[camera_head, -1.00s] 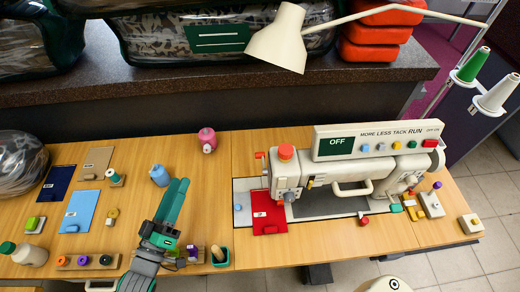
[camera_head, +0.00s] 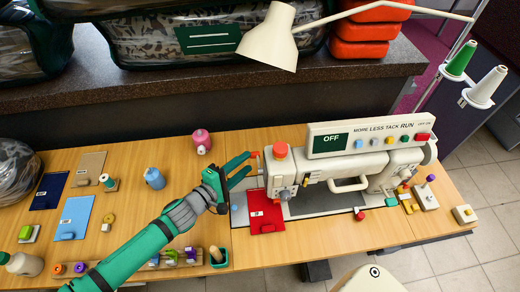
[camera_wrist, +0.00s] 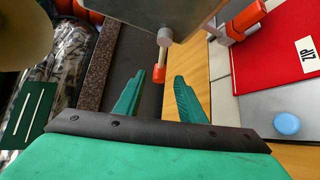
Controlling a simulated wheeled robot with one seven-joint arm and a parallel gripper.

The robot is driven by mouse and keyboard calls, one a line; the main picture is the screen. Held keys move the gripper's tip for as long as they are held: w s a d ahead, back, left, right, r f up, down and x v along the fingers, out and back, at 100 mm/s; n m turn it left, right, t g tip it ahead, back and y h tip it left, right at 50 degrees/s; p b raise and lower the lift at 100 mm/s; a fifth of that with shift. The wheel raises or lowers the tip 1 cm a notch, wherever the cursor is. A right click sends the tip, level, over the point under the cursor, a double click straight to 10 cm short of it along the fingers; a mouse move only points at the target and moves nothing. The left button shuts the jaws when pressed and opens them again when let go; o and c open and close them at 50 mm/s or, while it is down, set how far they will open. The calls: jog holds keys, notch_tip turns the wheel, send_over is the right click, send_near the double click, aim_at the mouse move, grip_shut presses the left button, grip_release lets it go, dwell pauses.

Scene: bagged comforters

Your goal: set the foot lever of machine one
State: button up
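The white sewing machine (camera_head: 345,170) stands on the table at right, with an OFF display on its top panel. A small lever with an orange tip (camera_wrist: 158,73) hangs from a grey pivot on the machine head's left end; I take it for the foot lever. In the head view its tip partly shows past my fingers. My gripper (camera_head: 248,168) is open and empty, just left of the machine head. In the wrist view my gripper (camera_wrist: 157,97) has the lever tip ahead, in line with the gap between its fingers. I see no contact.
A red ZIP card (camera_head: 266,213) lies by the needle area, with a blue button (camera_wrist: 287,124) near it. An orange knob (camera_head: 280,150) tops the machine head. A lamp (camera_head: 268,36) hangs above.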

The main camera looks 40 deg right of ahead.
jog(key=x, duration=1)
jog(key=shift+d, duration=0.1)
grip_shut()
